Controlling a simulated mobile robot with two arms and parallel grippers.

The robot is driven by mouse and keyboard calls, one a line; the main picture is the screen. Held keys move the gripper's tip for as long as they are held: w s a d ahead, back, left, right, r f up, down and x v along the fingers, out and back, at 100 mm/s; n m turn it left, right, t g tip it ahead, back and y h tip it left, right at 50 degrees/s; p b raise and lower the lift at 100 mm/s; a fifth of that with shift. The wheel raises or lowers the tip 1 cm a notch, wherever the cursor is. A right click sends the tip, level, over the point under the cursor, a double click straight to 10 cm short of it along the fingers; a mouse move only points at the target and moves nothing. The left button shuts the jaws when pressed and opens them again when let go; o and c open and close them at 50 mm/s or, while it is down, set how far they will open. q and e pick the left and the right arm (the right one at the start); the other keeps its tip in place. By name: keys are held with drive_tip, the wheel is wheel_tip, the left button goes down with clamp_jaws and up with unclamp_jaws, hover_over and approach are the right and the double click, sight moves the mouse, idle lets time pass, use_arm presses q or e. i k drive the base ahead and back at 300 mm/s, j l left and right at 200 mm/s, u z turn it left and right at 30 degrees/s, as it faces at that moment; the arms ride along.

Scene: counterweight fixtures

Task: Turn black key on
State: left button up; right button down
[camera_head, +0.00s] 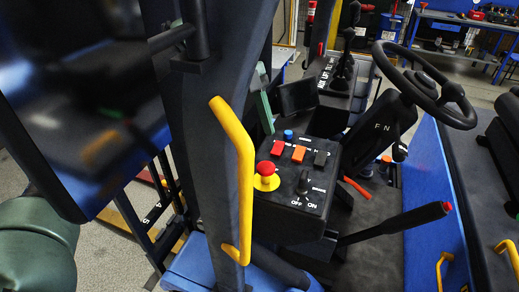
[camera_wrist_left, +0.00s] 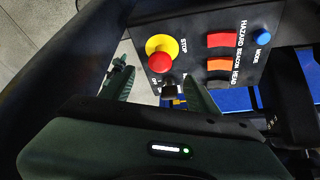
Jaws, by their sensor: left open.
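The black key (camera_head: 303,184) stands in the lower right part of the black control panel (camera_head: 285,215), above the OFF and ON labels. Its exact angle is hard to tell. My left gripper (camera_wrist_left: 157,84) is open and empty in the left wrist view, its two grey-green fingers pointing toward the panel. A small metal and black part, seemingly the key's lock (camera_wrist_left: 169,91), shows between the fingers, closer to the right one. The fingers' distance to it cannot be told. My right gripper is not in view.
A red stop button (camera_head: 265,168) on a yellow base sits left of the key. Red (camera_head: 278,148), orange (camera_head: 298,154) and black (camera_head: 320,158) switches are above. A dark post with a yellow handrail (camera_head: 245,170) stands left; a lever (camera_head: 395,222) and steering wheel (camera_head: 425,80) are right.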

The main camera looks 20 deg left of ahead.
sight(301, 189)
drive_tip(key=k+j, duration=0.2)
drive_tip(key=j, duration=0.15)
drive_tip(key=k+j, duration=0.25)
drive_tip(key=j, duration=0.15)
drive_tip(key=k+j, duration=0.2)
drive_tip(key=j, duration=0.15)
